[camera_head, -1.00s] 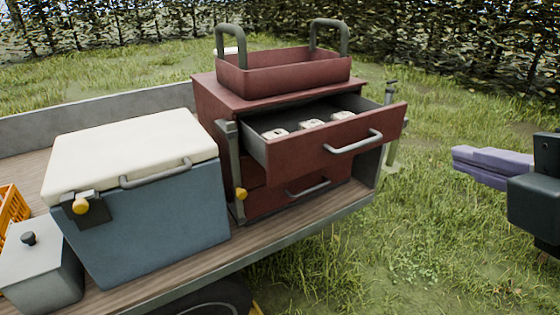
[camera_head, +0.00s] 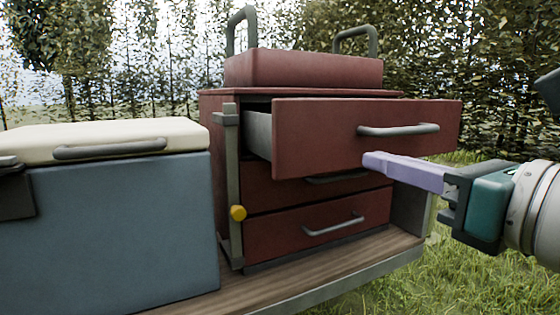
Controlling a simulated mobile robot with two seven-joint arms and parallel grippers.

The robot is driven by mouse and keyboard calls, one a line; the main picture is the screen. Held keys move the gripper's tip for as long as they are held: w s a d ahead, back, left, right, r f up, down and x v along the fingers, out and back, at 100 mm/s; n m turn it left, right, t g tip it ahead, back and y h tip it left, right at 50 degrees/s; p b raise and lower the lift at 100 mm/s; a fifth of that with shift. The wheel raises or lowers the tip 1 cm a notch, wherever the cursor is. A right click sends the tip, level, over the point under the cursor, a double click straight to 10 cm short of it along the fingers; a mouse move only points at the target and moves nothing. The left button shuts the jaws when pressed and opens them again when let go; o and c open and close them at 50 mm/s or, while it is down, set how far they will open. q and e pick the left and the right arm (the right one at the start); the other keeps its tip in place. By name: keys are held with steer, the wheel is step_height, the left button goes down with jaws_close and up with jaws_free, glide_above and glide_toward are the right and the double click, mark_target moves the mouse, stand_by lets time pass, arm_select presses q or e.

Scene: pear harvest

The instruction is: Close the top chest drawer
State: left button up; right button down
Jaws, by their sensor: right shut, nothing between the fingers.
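The red chest (camera_head: 305,95) stands on the wooden trailer bed. Its top drawer (camera_head: 315,142) is pulled far out, with a grey bar handle (camera_head: 398,130) on its front. The lower drawers (camera_head: 318,222) are in the chest. My right gripper (camera_head: 372,160) has purple fingers and a dark and teal body; it is shut and empty. In the picture its fingertips overlap the lower edge of the top drawer's front, below the handle; I cannot tell if they touch it. My left gripper is not in view.
A blue cooler (camera_head: 125,235) with a white lid stands left of the chest. A red open tray with grey handles (camera_head: 300,70) sits on top of the chest. A grey latch post with a yellow knob (camera_head: 238,212) is at the chest's left front. Grass lies right of the trailer bed (camera_head: 290,282).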

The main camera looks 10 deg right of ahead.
mark_target(304, 139)
arm_select(q)
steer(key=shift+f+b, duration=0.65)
steer(key=shift+b, duration=0.05)
arm_select(e)
steer(key=x, duration=1.3)
steer(key=shift+w+a, duration=0.1)
steer(key=shift+w, duration=0.05)
